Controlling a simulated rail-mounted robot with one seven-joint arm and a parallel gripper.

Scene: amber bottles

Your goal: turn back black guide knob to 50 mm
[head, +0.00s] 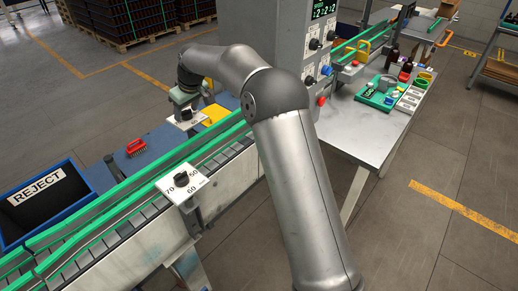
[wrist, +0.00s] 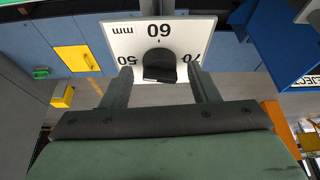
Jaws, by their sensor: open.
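The black guide knob (wrist: 159,64) sits on a white scale plate (wrist: 126,40), which reads upside down in the wrist view: 60 mm at the top, 50 at left, 70 at right. A small dark mark lies between knob and 60; I cannot tell where the knob's pointer is. My gripper (wrist: 160,70) is open, its fingertips on either side of the knob with a gap on each side. In the head view my gripper (head: 184,108) is over the far side of the conveyor, at the farther white plate (head: 179,123), partly covering its knob.
A second plate (head: 170,190) with a black knob (head: 181,179) stands on the near side of the conveyor (head: 120,222). Green guide rails (head: 130,200) run between. A red brush (head: 136,147), blue REJECT bin (head: 70,165) and grey control cabinet (head: 290,45) are close by.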

